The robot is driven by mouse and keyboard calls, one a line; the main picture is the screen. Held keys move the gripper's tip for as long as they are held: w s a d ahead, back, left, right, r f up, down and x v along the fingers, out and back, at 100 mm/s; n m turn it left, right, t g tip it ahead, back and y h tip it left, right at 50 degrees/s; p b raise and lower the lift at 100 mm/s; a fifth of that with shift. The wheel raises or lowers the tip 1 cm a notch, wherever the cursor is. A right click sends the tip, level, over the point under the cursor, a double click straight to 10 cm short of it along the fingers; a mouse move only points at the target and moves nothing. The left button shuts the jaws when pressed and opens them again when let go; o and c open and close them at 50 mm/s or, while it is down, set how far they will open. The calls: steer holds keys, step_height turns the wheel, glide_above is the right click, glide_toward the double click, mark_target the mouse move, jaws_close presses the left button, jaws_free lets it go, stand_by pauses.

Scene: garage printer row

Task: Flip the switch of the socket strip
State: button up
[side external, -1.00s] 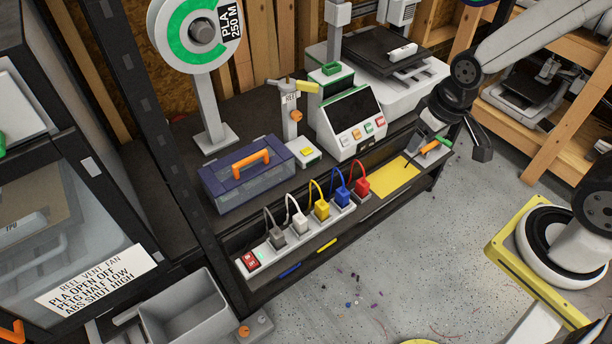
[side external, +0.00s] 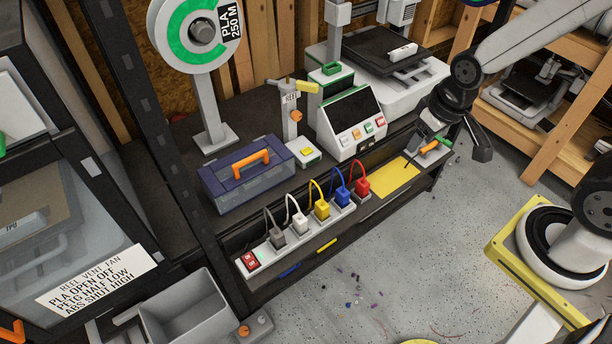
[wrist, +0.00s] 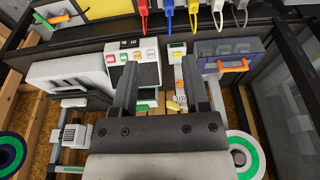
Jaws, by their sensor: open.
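The socket strip (side external: 310,228) runs along the front edge of the bench in the side view. Its red switch (side external: 250,262) sits at the strip's left end. Grey, white, yellow, blue and red plugs with cords fill its sockets. My gripper (side external: 480,140) hangs off the bench's right end, well to the right of the strip and apart from it. In the wrist view my gripper (wrist: 160,75) shows its two fingers spread with nothing between them. The plugs' cords (wrist: 195,12) show at the top of that view; the switch is not visible there.
A blue toolbox (side external: 248,180) with an orange handle stands behind the strip. A grey bin (side external: 185,312) stands lower left. The floor before the bench is mostly open.

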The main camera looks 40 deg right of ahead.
steer(key=shift+c, duration=0.2)
steer(key=shift+w+a, duration=0.1)
steer(key=c, duration=0.7)
steer(key=shift+w+a+f, duration=0.15)
steer(key=shift+w+a, duration=0.2)
steer(key=shift+w, duration=0.1)
jaws_close()
steer(key=w+a+f+t+y, duration=0.1)
steer(key=w+a+f+t, duration=0.1)
steer(key=w+a+f, duration=0.35)
steer(key=w+a+f+t, duration=0.1)
steer(key=w+a+f, duration=0.15)
steer(key=a, duration=0.65)
steer(key=w+a+f+t+y, duration=0.1)
steer(key=w+a+f+t, duration=0.15)
steer(key=w+a, duration=0.35)
steer(key=s+a+f+t, duration=0.1)
steer(key=s+a+f, duration=0.2)
steer(key=f, duration=0.2)
steer(key=s+a+f+t+h, duration=0.1)
steer(key=s+a+f+t, duration=0.1)
steer(key=f, duration=0.4)
steer(key=s+a+f+t+h, duration=0.1)
steer(key=s+a+f, duration=0.3)
steer(key=a+f, duration=0.2)
steer(key=shift+a, duration=0.25)
steer(key=shift+t, duration=0.25)
